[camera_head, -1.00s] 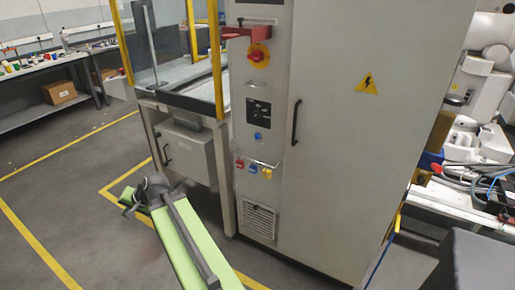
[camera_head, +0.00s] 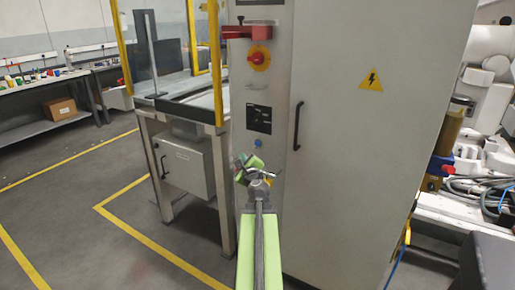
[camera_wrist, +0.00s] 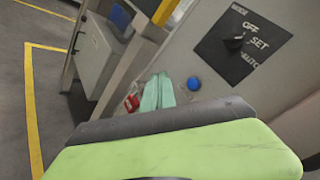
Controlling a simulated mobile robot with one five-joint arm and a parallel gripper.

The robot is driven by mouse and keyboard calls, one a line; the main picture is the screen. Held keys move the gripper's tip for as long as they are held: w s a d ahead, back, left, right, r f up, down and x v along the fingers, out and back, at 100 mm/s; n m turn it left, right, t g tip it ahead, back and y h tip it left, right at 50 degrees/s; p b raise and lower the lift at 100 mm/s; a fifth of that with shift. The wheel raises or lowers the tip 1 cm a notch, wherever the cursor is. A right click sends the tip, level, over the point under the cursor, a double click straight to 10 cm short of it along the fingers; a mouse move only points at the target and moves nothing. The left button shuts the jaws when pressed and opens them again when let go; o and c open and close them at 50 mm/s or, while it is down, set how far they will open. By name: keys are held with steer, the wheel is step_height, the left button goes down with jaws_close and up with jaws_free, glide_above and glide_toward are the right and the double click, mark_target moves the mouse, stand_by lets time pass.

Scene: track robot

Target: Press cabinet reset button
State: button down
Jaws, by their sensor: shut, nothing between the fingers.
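The tall grey cabinet (camera_head: 350,130) fills the centre of the head view. On its narrow panel a round blue button (camera_head: 258,143) sits below a black selector plate (camera_head: 258,118). The button also shows in the wrist view (camera_wrist: 194,84), right of my fingertips. My gripper (camera_head: 247,162) is just below the button in the head view, in front of the panel. It is shut and empty. Its pale green fingers show in the wrist view (camera_wrist: 157,92), left of and slightly below the button. I cannot tell the gap to the panel; the button looks uncovered.
A black door handle (camera_head: 297,125) stands to the right. A red padlock (camera_wrist: 132,102) hangs near my fingers. Open floor (camera_head: 70,215) lies left.

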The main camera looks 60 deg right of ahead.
mark_target(258, 144)
steer(key=shift+d, duration=0.1)
steer(key=d, duration=0.8)
steer(key=shift+d, duration=0.25)
stand_by(1.9)
steer(key=shift+d, duration=0.45)
steer(key=shift+d, duration=0.45)
stand_by(0.5)
steer(key=shift+a, duration=0.9)
steer(key=shift+a, duration=0.1)
